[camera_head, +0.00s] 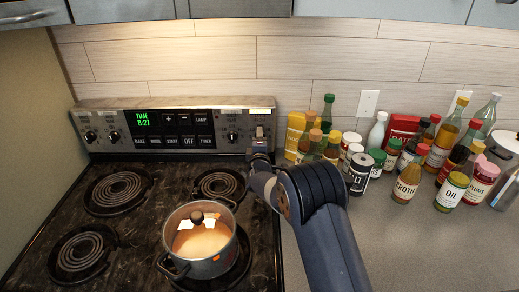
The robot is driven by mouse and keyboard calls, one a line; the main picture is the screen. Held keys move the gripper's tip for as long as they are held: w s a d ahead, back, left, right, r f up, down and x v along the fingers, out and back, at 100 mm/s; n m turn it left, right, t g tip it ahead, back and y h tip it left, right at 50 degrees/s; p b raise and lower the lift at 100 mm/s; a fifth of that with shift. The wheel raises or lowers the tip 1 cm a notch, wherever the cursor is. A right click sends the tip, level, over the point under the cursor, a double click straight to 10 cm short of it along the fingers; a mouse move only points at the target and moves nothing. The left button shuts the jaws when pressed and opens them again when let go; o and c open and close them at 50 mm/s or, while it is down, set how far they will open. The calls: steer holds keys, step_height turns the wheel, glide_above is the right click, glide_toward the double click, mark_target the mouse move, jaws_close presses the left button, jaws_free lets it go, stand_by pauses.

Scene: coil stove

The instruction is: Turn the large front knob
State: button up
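The stove's back control panel (180,128) carries small round dark knobs with silver faces. Two knobs, one at the far left (90,136) and one beside it (114,135), are left of the green clock display. Another knob (232,135) is right of the buttons. My gripper (259,136) is at the panel's right end, just right of that knob. I cannot read the knob labels.
The other coil burners, such as the front left one (82,253), are bare. Bottles, cans and jars, including an oil bottle (452,190), crowd the counter (430,250) at right. Cabinets hang above.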

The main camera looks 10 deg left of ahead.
steer(key=b+v, duration=0.2)
steer(key=v, duration=0.8)
steer(key=shift+s+b, duration=0.25)
steer(key=shift+b, duration=0.1)
steer(key=shift+d, duration=0.1)
steer(key=shift+c, duration=0.4)
